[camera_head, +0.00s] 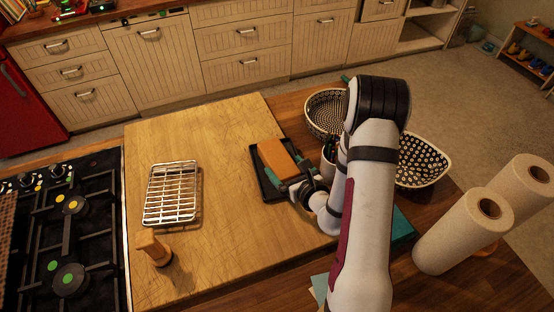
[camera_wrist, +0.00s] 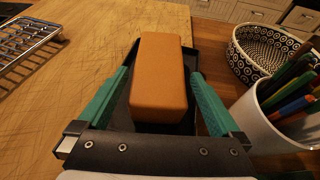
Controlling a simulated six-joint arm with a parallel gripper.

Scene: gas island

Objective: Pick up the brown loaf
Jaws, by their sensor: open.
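The brown loaf (camera_wrist: 158,75) is a smooth orange-brown block lying in a black tray (camera_wrist: 203,62) on the wooden board. In the head view the loaf (camera_head: 277,158) sits in the same tray (camera_head: 258,178) right of the board's middle. My gripper (camera_wrist: 157,92) is open, with one green finger on each side of the loaf. A dark gap shows between each finger and the loaf in the wrist view. In the head view my gripper (camera_head: 283,165) is at the tray, partly hidden by my own arm.
A wire rack (camera_head: 172,193) and a wooden block-like stand (camera_head: 153,247) are on the board's left. A gas hob (camera_head: 85,235) lies beyond them. A white cup of pens (camera_wrist: 275,115) and a patterned bowl (camera_wrist: 262,50) stand close on the right. Paper rolls (camera_head: 463,232) stand farther right.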

